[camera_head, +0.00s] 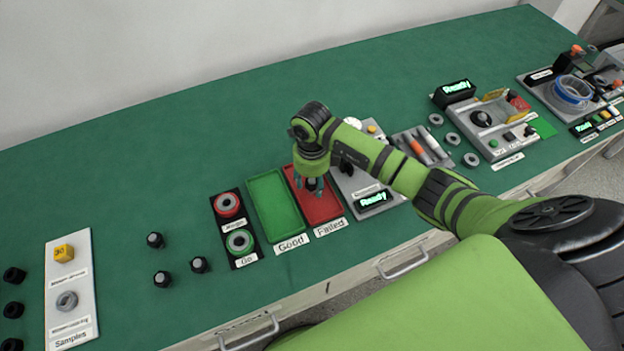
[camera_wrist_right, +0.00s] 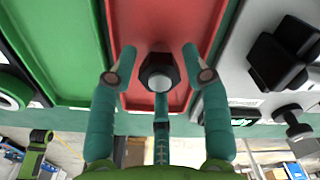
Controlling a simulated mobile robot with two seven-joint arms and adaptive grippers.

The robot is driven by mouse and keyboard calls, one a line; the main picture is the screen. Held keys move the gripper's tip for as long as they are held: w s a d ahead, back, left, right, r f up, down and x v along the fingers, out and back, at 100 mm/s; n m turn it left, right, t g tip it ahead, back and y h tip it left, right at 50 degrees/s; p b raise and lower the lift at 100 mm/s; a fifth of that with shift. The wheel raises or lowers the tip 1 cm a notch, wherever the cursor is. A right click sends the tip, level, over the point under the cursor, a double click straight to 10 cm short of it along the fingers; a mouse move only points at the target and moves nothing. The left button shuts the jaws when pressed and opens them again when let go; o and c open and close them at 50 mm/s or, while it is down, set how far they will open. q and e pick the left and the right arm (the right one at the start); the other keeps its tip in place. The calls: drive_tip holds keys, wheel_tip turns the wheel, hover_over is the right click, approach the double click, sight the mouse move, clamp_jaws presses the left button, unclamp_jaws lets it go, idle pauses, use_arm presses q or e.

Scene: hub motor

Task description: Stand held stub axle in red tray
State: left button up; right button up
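The stub axle (camera_wrist_right: 158,66), dark with a grey tip, stands in the red tray (camera_wrist_right: 124,12), inside its rim. My right gripper (camera_wrist_right: 160,62) is around the axle with its fingers spread; a gap shows on both sides between the fingertips and the axle. In the head view my right gripper (camera_head: 312,185) points down over the red tray (camera_head: 324,208) labelled Failed, and mostly hides the axle. Other similar axles stand on the green table at the left: one (camera_head: 155,240), a second (camera_head: 199,265) and a third (camera_head: 162,279). My left gripper is not in view.
The green Good tray (camera_head: 276,206) lies directly left of the red one, with a black ring-gauge plate (camera_head: 235,228) beyond it. A grey device with a Ready display (camera_head: 374,200) stands close on the right. The table behind the trays is clear.

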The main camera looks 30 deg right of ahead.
sight(312, 180)
drive_tip(key=shift+r, duration=0.15)
drive_tip(key=shift+r, duration=0.2)
wheel_tip(312, 180, up, 12)
drive_tip(key=b, duration=0.2)
drive_tip(key=shift+f, duration=0.15)
